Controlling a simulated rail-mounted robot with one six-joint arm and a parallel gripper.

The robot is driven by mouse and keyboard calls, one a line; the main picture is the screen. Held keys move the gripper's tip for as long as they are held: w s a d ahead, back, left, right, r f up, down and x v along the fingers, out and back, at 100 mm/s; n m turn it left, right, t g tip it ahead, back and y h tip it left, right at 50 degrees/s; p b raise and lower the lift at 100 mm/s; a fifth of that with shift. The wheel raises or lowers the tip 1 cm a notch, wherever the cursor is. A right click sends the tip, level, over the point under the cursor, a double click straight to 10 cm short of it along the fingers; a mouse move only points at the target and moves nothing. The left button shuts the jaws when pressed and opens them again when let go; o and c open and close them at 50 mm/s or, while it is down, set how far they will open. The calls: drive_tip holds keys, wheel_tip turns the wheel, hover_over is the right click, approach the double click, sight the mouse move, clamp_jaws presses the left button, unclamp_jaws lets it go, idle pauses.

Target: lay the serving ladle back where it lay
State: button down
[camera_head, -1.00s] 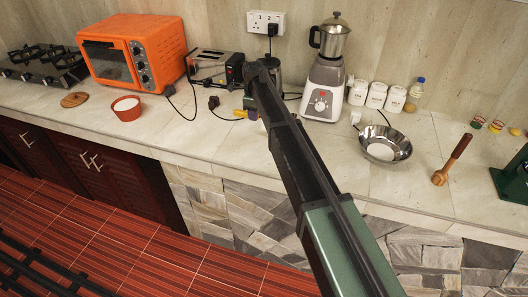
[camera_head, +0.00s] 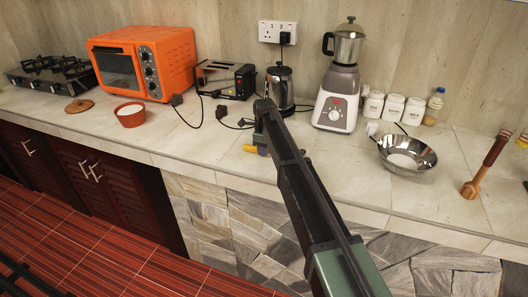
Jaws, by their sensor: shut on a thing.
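My gripper (camera_head: 262,149) is over the front part of the counter, in front of the kettle. My own arm hides most of it; only a small green and yellow part shows at the arm's left side. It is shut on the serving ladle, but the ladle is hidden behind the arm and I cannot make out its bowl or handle. I cannot tell whether the ladle touches the counter.
A steel kettle (camera_head: 280,90) stands behind my gripper, with a toaster (camera_head: 226,79) and cables to the left. A blender (camera_head: 337,95), a steel bowl (camera_head: 420,151) and a wooden tool (camera_head: 485,168) are to the right. The counter (camera_head: 330,165) between gripper and bowl is clear.

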drive_tip(key=c, duration=1)
unclamp_jaws()
drive_tip(key=shift+f, duration=0.1)
wheel_tip(320, 180, up, 11)
drive_tip(key=p, duration=1)
drive_tip(key=shift+s+f+p, duration=0.15)
drive_tip(key=shift+p, duration=0.2)
drive_tip(key=s+d+n, duration=0.7)
drive_tip(key=s, duration=0.5)
drive_tip(key=s+d+n, duration=0.7)
drive_tip(key=s, duration=0.6)
drive_tip(key=s+d+n, duration=0.7)
drive_tip(key=s+d, duration=0.1)
drive_tip(key=s, duration=0.5)
drive_tip(key=shift+s+d, duration=0.1)
drive_tip(key=shift+s, duration=0.05)
